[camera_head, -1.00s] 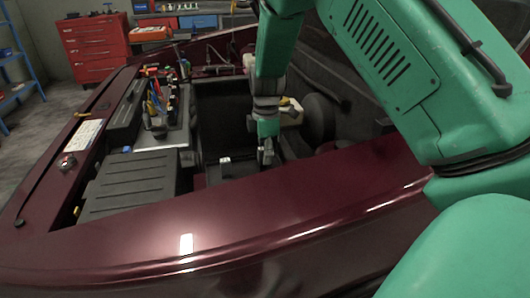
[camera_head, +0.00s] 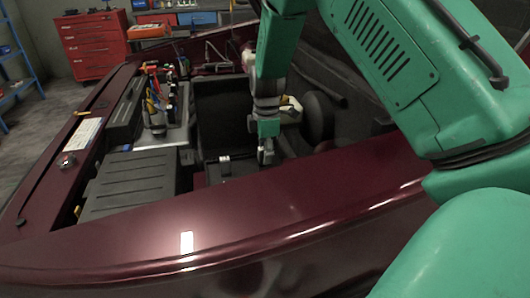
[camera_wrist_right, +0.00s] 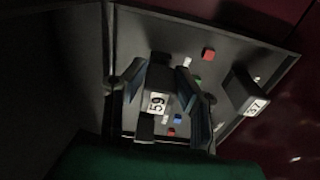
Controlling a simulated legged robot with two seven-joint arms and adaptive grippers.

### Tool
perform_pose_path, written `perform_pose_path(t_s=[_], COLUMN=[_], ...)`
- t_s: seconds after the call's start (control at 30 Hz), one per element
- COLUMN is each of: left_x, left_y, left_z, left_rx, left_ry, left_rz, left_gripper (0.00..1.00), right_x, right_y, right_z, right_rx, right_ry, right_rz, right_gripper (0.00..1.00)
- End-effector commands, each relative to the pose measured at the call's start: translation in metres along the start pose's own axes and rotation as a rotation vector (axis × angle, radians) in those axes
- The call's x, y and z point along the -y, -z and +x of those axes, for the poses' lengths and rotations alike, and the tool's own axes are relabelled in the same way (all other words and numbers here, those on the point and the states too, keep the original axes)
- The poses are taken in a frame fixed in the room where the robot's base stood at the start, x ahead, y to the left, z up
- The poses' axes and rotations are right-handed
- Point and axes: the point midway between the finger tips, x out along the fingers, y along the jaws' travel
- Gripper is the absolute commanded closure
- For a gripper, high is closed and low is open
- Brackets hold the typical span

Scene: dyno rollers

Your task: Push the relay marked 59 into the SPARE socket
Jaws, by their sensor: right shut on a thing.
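The relay marked 59 (camera_wrist_right: 157,103) is a dark block with a white label, in the middle of the right wrist view. My right gripper (camera_wrist_right: 168,98) is shut on it, with one finger on each side. In the head view my right gripper (camera_head: 266,152) points down into the engine bay, low over the fuse box. The box floor (camera_wrist_right: 225,62) is a dark grey panel. I cannot read any SPARE mark, and the relay and fingers cover part of the panel. I cannot tell whether the relay touches a socket. My left gripper is not in view.
A second dark relay (camera_wrist_right: 240,88) with a white number label stands to the right in the wrist view. Small red, green, white and blue fuses sit on the panel. The maroon car body (camera_head: 330,205) edges the bay, and a black cover (camera_head: 130,185) lies left.

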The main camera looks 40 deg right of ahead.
Motion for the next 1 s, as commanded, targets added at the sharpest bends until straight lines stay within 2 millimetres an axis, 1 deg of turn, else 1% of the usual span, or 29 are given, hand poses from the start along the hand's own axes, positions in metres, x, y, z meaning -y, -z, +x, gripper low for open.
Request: perform_pose_path(t_s=[0.3, 0.63, 1.0], left_x=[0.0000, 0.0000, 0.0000], left_y=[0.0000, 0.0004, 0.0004], left_z=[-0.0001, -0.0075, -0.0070], left_rx=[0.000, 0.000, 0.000], left_ry=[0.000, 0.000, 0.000], left_rz=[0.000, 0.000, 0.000], left_gripper=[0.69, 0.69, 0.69], right_x=[0.0001, -0.0001, -0.0001], right_y=[0.0002, 0.0001, 0.0000], right_z=[0.0000, 0.0021, 0.0032], right_rx=[0.000, -0.001, 0.000], right_ry=[0.000, -0.001, -0.001], right_rz=[0.000, 0.001, 0.000], right_gripper=[1.00, 1.00, 1.00])
